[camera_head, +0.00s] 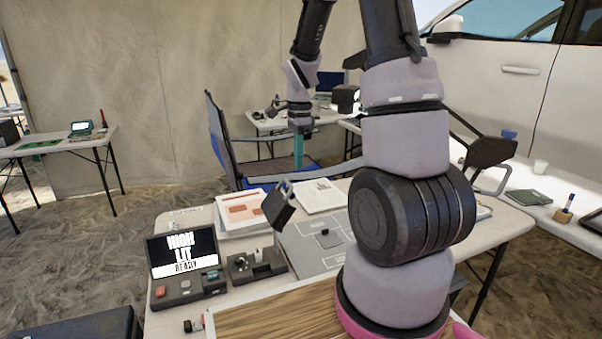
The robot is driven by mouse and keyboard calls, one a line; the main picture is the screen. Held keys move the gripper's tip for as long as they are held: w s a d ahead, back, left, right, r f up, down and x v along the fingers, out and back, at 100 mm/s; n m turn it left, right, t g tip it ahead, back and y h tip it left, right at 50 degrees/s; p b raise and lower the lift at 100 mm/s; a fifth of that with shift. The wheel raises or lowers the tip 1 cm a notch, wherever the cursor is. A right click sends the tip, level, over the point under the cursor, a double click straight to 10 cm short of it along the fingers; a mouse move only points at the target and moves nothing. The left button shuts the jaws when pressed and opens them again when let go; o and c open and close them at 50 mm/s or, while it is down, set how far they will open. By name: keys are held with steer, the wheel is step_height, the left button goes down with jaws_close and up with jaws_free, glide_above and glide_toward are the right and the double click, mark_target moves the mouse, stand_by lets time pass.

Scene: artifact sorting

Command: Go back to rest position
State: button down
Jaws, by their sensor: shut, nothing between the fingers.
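My arm rises from its pink-ringed base at the lower right, passes out of the top of the head view and comes back down near the middle. My gripper (299,148) hangs at the end of the forearm, pointing down, with narrow teal fingers. It is shut and empty. It appears in front of the blue folding chair (226,150), above the far side of the work table (190,217). The distance between gripper and chair cannot be told.
The table holds a small screen console (184,262), papers (243,209), a grey board (312,243) and a tilted black device (278,206). A wooden-bottomed tray (275,322) lies in front. A side table (62,142) stands left, a white vehicle (510,90) right.

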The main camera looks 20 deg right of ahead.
steer(key=s+a+r+n+t, duration=0.2)
steer(key=s+r+n, duration=0.15)
steer(key=r, duration=0.45)
steer(key=s+a+r+n+t, duration=0.1)
steer(key=s+r+n, duration=0.25)
steer(key=r, duration=0.45)
steer(key=s+a+r+n+t, duration=0.1)
steer(key=s+r+n+t, duration=0.1)
steer(key=s, duration=0.4)
steer(key=s+a+r+n+t+y, duration=0.1)
steer(key=s+r+n+t, duration=0.1)
steer(key=s+r+n, duration=0.2)
steer(key=shift+s+a+r+n+y, duration=0.3)
steer(key=shift+s+n, duration=0.2)
steer(key=shift+s, duration=0.75)
